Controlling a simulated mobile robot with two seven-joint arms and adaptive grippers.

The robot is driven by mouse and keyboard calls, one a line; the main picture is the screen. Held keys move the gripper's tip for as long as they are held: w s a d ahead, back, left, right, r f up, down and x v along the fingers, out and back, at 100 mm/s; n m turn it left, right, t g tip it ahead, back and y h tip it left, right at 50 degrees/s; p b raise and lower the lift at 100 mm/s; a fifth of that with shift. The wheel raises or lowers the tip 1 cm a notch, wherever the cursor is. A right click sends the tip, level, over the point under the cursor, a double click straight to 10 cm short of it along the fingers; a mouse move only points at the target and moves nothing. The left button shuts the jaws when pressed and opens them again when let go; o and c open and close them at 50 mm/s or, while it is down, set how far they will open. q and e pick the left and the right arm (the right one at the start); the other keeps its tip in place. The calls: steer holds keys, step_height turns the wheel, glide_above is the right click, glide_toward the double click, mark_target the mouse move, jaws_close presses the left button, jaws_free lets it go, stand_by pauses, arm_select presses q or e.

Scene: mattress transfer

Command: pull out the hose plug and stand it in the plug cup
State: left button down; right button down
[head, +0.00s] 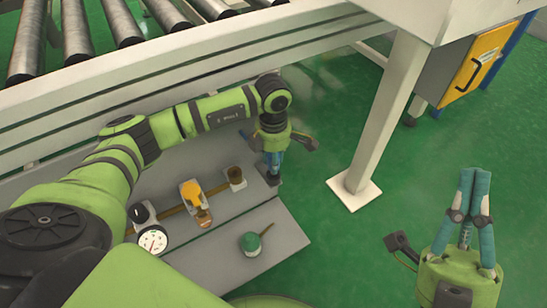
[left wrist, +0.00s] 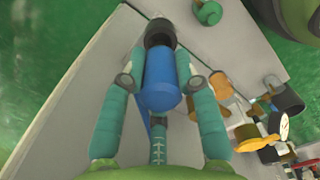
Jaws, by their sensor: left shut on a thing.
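My left gripper (head: 273,168) points down at the right end of the grey shelf. Its two teal fingers, seen in the left wrist view (left wrist: 163,85), are shut on a blue cylinder, which looks like the hose plug (left wrist: 160,85). A dark round fitting (left wrist: 160,32) is at the plug's far end; I cannot tell whether the plug is seated in it. A round green item (head: 250,243), possibly the plug cup, sits on the front panel; it also shows in the left wrist view (left wrist: 207,12). My right gripper (head: 474,177) is raised at the right, empty, fingertips together.
On the grey shelf (head: 205,228) stand a white gauge (head: 153,240), a yellow-handled valve (head: 191,190) and a brown-topped fitting (head: 236,176), along a brown pipe. A roller conveyor (head: 75,35) runs behind. A white post (head: 385,120) stands right. Green floor is clear between.

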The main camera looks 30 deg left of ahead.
arm_select(q)
steer(key=shift+f+b, duration=0.95)
steer(key=shift+f, duration=0.5)
steer(key=c, duration=0.8)
jaws_free()
steer(key=shift+c, duration=0.2)
step_height(320, 180, up, 8)
steer(key=shift+f, duration=0.15)
